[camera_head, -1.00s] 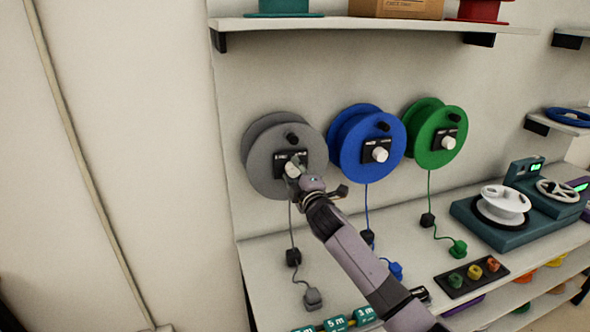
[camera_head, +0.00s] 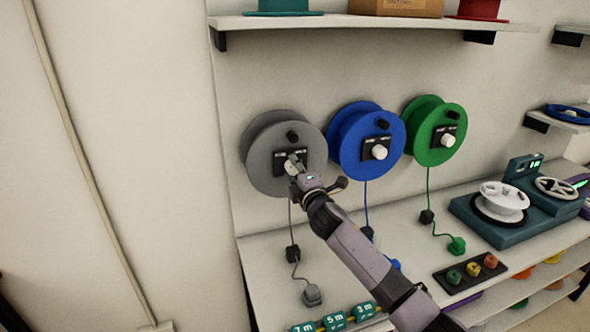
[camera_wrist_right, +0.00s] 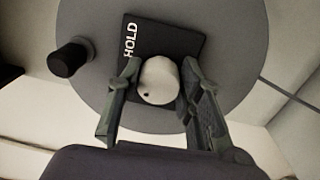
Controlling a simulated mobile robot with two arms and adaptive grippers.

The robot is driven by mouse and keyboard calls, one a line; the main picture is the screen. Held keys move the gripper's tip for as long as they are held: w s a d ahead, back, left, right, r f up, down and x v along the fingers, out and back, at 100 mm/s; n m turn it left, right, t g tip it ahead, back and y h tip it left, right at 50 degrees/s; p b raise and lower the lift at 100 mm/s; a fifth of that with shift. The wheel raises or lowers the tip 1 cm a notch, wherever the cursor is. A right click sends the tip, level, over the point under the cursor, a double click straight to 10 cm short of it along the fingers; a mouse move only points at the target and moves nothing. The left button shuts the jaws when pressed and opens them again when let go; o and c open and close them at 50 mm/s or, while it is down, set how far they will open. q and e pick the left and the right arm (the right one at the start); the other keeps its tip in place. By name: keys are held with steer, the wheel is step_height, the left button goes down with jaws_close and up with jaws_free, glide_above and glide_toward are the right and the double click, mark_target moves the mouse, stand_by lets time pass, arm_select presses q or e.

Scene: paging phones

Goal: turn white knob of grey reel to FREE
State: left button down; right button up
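The grey reel (camera_head: 262,165) hangs on the wall at the left of the row, with a black label plate (camera_wrist_right: 190,40) on its face. The word HOLD shows on the plate in the right wrist view; the rest of its lettering is hidden there. The white knob (camera_wrist_right: 160,82) sits between the fingers of my right gripper (camera_wrist_right: 160,85), which appear to touch it on both sides. A small dark dot shows at the lower left of the knob, away from HOLD. In the head view my right gripper (camera_head: 293,164) mostly covers this knob. My left gripper is out of view.
The blue reel (camera_head: 352,150) and the green reel (camera_head: 424,145) hang to the right, each with its own white knob. A black crank handle (camera_wrist_right: 69,58) sticks out of the grey reel beside the plate. A shelf crosses above; a worktop with teal equipment lies below.

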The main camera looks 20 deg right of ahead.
steer(key=o, duration=0.5)
steer(key=shift+c, duration=0.2)
steer(key=s, duration=1.2)
steer(key=shift+d+f, duration=0.2)
